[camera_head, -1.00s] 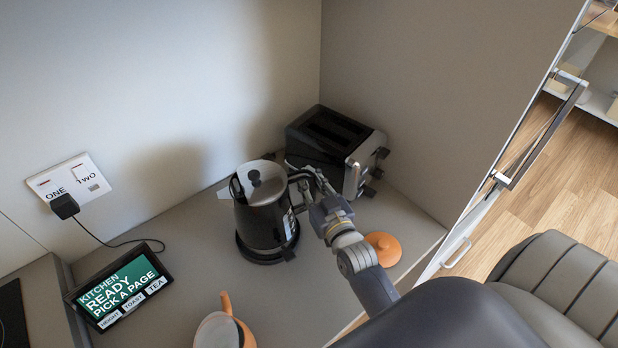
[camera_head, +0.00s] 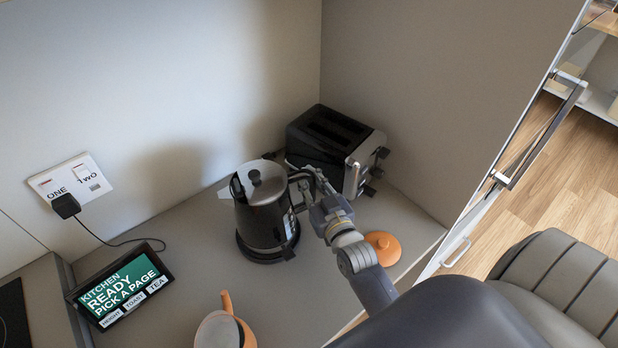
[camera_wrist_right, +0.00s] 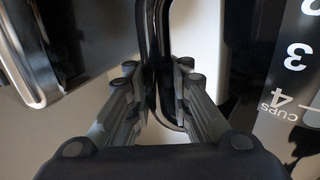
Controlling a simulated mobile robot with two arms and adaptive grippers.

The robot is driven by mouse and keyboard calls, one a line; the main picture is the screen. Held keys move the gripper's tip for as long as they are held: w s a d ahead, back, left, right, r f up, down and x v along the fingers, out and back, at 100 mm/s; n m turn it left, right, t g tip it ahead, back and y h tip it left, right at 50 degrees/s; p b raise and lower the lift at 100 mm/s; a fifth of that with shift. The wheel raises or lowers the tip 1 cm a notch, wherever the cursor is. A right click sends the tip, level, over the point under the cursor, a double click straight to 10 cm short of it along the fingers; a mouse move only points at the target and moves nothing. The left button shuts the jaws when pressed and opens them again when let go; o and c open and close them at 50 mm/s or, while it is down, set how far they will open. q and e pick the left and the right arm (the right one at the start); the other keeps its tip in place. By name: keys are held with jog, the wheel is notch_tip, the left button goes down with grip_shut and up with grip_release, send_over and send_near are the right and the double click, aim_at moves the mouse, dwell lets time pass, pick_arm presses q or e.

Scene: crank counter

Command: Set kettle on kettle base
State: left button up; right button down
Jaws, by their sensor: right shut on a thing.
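The black and silver kettle (camera_head: 263,213) stands upright on the counter at the middle of the head view. It is at the dark round kettle base (camera_head: 262,257), whose rim shows under it; whether it is fully seated I cannot tell. My right gripper (camera_head: 309,180) is at the kettle's right side. In the right wrist view my right gripper (camera_wrist_right: 158,92) is shut on the dark kettle handle (camera_wrist_right: 156,35), with the kettle's cup marks (camera_wrist_right: 290,75) at the right. My left gripper is not in view.
A black and silver toaster (camera_head: 335,145) stands close behind my right gripper. An orange lid (camera_head: 383,247) lies beside my right arm. An orange-handled pot (camera_head: 222,328) is at the front. A tablet screen (camera_head: 120,288) and a wall socket (camera_head: 70,182) with a plug are at the left.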

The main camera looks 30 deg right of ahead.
aim_at(313, 189)
jog(key=shift+f+b, duration=0.45)
jog(key=shift+b, duration=0.05)
dwell(0.4)
jog(key=c, duration=1.7)
grip_release()
jog(key=shift+s+f, duration=0.1)
jog(key=shift+f, duration=0.25)
jog(key=shift+s+a+r+p, duration=0.1)
jog(key=shift+s+p, duration=0.25)
jog(key=shift+s, duration=0.4)
jog(key=shift+s+a+r+p, duration=0.1)
jog(key=shift+s+p, duration=0.2)
jog(key=shift+s, duration=0.45)
jog(key=shift+s+a+p, duration=0.15)
jog(key=shift+s+p, duration=0.2)
jog(key=shift+s, duration=0.95)
jog(key=shift+s+a+p, duration=0.2)
jog(key=shift+s+p, duration=0.2)
jog(key=shift+s, duration=0.95)
jog(key=shift+s+a+p, duration=0.15)
jog(key=shift+s+p, duration=0.2)
jog(key=shift+s, duration=0.95)
